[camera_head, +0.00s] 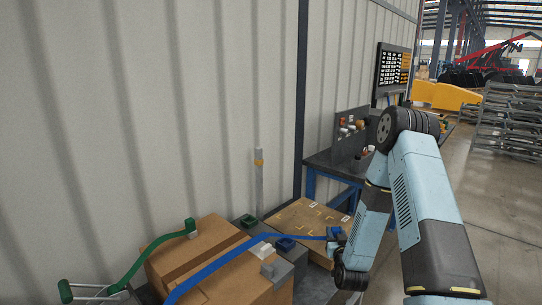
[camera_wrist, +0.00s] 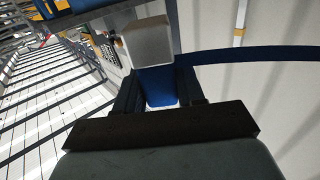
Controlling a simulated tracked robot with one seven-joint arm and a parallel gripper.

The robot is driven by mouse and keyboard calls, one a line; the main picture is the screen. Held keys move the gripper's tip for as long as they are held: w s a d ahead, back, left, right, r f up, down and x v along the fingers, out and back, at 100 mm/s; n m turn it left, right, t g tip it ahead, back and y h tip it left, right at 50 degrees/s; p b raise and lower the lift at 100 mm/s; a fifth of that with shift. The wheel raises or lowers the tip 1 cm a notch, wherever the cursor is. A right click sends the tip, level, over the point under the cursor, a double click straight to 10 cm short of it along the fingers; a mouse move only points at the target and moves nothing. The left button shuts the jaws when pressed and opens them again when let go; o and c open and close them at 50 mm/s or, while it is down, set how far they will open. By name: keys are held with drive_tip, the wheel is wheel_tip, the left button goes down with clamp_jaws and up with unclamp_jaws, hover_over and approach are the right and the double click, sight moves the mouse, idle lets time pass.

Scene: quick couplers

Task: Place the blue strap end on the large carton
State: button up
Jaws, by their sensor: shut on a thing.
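My gripper (camera_head: 338,243) is shut on the blue strap end (camera_wrist: 157,88), a blue block with a pale grey piece (camera_wrist: 147,42) at its far side in the wrist view. The blue strap (camera_head: 228,257) runs from my gripper leftward, over the nearer cartons. In the head view a brown carton (camera_head: 205,243) stands at lower left, with another brown carton face (camera_head: 245,285) in front of it. A third, flatter-looking carton (camera_head: 305,217) lies behind, close left of my gripper. I cannot tell which one is the large carton.
A green strap (camera_head: 150,254) with a green end (camera_head: 190,225) reaches the left carton. Grey and dark blue fittings (camera_head: 285,243) sit between the cartons. A workbench (camera_head: 335,165) stands behind my arm, and a corrugated wall (camera_head: 150,110) runs along the left. Open floor (camera_head: 500,200) lies right.

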idle(0.5)
drive_tip(key=s+a+r+n+g+y, duration=0.2)
drive_tip(key=a+n+y, duration=0.1)
drive_tip(key=a, duration=0.3)
drive_tip(key=s+a+r+n+g+y, duration=0.2)
drive_tip(key=a+n+y, duration=0.1)
drive_tip(key=a+y, duration=0.2)
drive_tip(key=s+a+r+n+g+y, duration=0.1)
drive_tip(key=s+a+r+n+y, duration=0.1)
drive_tip(key=a+y, duration=0.3)
drive_tip(key=a+r+n, duration=0.1)
drive_tip(key=a, duration=0.2)
drive_tip(key=shift+s+a+g, duration=0.3)
drive_tip(key=shift+a+g, duration=0.1)
